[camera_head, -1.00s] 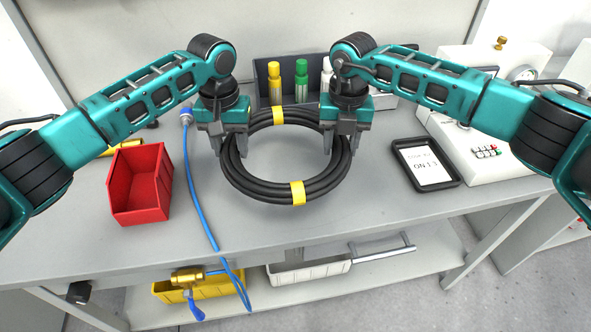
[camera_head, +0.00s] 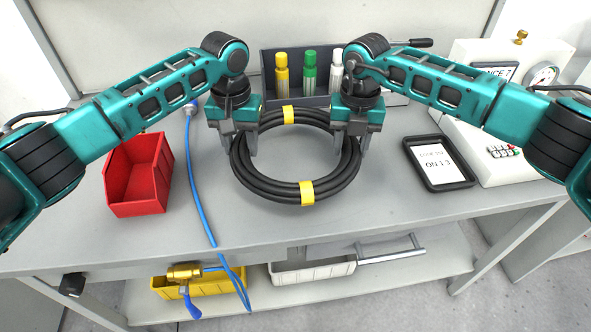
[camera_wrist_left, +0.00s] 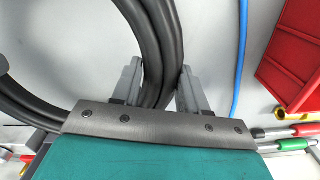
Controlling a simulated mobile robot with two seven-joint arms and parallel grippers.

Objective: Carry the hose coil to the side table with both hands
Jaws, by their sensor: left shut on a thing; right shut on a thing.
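The black hose coil (camera_head: 268,190), with yellow bands, is level over the grey workbench (camera_head: 400,215). I cannot tell whether it touches the bench top or hangs just above it. My left gripper (camera_head: 240,148) is shut on the coil's left side, and my right gripper (camera_head: 350,145) is shut on its right side. In the left wrist view the coil (camera_wrist_left: 158,55) passes between the two fingers of my left gripper (camera_wrist_left: 157,88). No separate side table can be made out for certain.
A red bin (camera_head: 150,205) and a blue hose (camera_head: 196,180) are left of the coil. A rack (camera_head: 300,101) with bottles stands behind it. A black tray (camera_head: 465,183) with a display and a white gauge unit (camera_head: 525,170) are at right. Bins (camera_head: 215,287) sit on the lower shelf.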

